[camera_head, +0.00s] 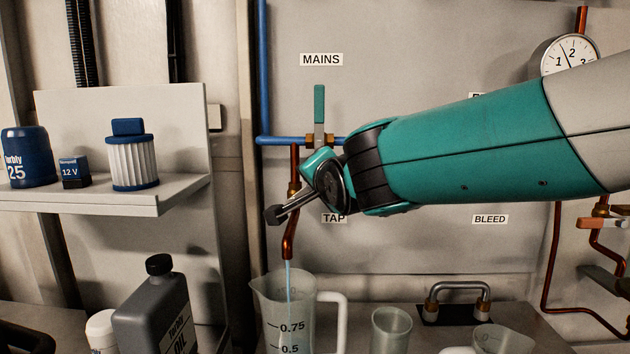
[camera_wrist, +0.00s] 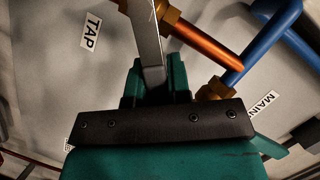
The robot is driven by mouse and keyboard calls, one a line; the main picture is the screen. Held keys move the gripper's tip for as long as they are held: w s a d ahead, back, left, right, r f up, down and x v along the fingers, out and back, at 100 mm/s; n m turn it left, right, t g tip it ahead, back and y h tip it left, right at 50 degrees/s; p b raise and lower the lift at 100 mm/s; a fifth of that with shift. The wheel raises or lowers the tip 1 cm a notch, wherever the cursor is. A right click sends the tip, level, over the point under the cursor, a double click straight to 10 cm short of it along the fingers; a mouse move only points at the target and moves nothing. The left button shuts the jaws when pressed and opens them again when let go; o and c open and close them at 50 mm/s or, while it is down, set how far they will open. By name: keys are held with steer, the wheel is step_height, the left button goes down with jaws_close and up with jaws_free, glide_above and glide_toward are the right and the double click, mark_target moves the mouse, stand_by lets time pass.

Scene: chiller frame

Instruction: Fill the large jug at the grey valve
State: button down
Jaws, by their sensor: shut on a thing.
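The large jug (camera_head: 266,300), clear with a white handle and marks for 0.75 and 0.5, stands upright under the copper spout (camera_head: 289,240). A thin stream of water (camera_head: 289,277) runs from the spout into the jug. I cannot make out the water level, and the jug's bottom is out of the picture. The grey valve's lever (camera_wrist: 147,40) lies between the teal fingers of my gripper (camera_wrist: 153,85), which is shut on it. In the head view my gripper (camera_head: 316,161) is at the tap pipe above the jug, and it hides most of the lever.
The mains valve (camera_head: 319,105) with a teal handle is just above my gripper. A small cup (camera_head: 391,328) and another vessel (camera_head: 502,340) stand right of the jug, before a metal handle (camera_head: 459,293). A dark oil bottle (camera_head: 160,310) stands left, below a shelf (camera_head: 150,199).

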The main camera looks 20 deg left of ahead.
stand_by(0.3)
steer(key=c, duration=1.1)
jaws_free()
steer(key=shift+o, duration=0.2)
steer(key=shift+f, duration=0.1)
